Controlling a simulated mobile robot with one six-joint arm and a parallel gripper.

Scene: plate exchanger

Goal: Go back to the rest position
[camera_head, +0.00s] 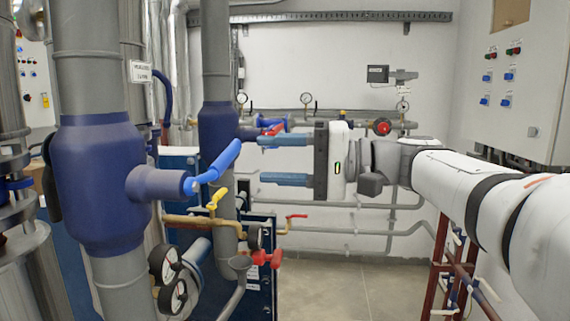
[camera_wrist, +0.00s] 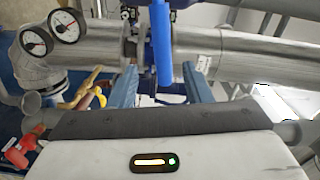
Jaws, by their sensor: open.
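My gripper (camera_head: 262,160) is open, with its two blue fingers pointing left in the head view. Nothing shows held between them. A blue lever handle (camera_head: 220,162) on the dark blue valve body (camera_head: 110,185) lies just left of the fingertips in that view. In the wrist view the blue handle (camera_wrist: 161,45) stands upright in the gap between the fingers of my gripper (camera_wrist: 160,78). It looks to be beyond the tips, but the exact distance cannot be told.
Two pressure gauges (camera_head: 170,280) and a yellow-handled valve (camera_head: 215,200) sit below the lever. A red valve handle (camera_head: 267,257) is lower down. Grey pipes (camera_head: 216,60) rise nearby. A control cabinet (camera_head: 510,80) hangs at right. The floor (camera_head: 340,285) in the middle is clear.

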